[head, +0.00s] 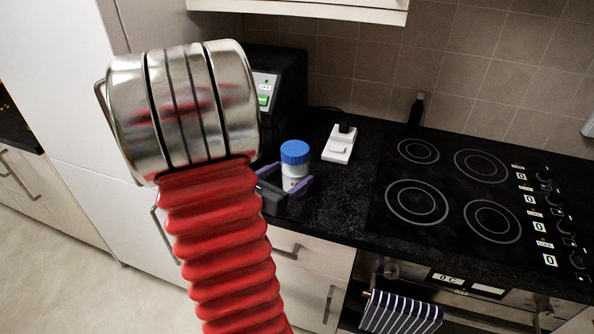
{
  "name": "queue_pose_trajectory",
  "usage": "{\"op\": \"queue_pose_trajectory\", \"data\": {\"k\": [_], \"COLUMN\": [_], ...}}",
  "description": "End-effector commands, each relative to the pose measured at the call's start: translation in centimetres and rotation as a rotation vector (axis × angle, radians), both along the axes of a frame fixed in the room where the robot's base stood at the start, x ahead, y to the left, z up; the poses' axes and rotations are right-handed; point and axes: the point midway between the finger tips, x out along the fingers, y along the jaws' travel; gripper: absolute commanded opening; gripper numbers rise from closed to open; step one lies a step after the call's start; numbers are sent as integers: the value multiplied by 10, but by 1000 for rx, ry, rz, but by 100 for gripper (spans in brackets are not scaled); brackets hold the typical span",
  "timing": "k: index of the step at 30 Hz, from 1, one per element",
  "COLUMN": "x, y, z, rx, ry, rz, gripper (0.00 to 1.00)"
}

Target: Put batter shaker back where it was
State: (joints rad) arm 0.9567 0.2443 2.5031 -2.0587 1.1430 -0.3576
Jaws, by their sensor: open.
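The batter shaker, a white tub with a blue lid (295,153), stands upright on the dark counter (345,190) left of the hob in the head view. My gripper (285,184) is low at the near side of the shaker, open, with a purple-edged finger to each side of the tub's lower part. The fingers do not appear closed on it. The base of the shaker is partly hidden by the gripper. I cannot tell whether either finger touches it.
A black appliance (287,80) with a green-lit panel stands behind the shaker. A white switch-like block (340,144) lies to its right. A black hob (455,195) and a small dark bottle (416,108) are further right. My red arm covers the left.

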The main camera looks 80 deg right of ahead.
Motion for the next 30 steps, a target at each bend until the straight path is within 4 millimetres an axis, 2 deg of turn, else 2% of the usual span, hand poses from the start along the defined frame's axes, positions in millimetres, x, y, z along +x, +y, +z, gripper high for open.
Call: {"op": "queue_pose_trajectory", "data": {"k": [6,12,30], "x": [10,17,18], "y": [27,42,45], "z": [7,11,11], "rx": [-1,1,2], "ry": [-2,-1,0], "rz": [3,-1,-7], "gripper": [76,76,76]}}
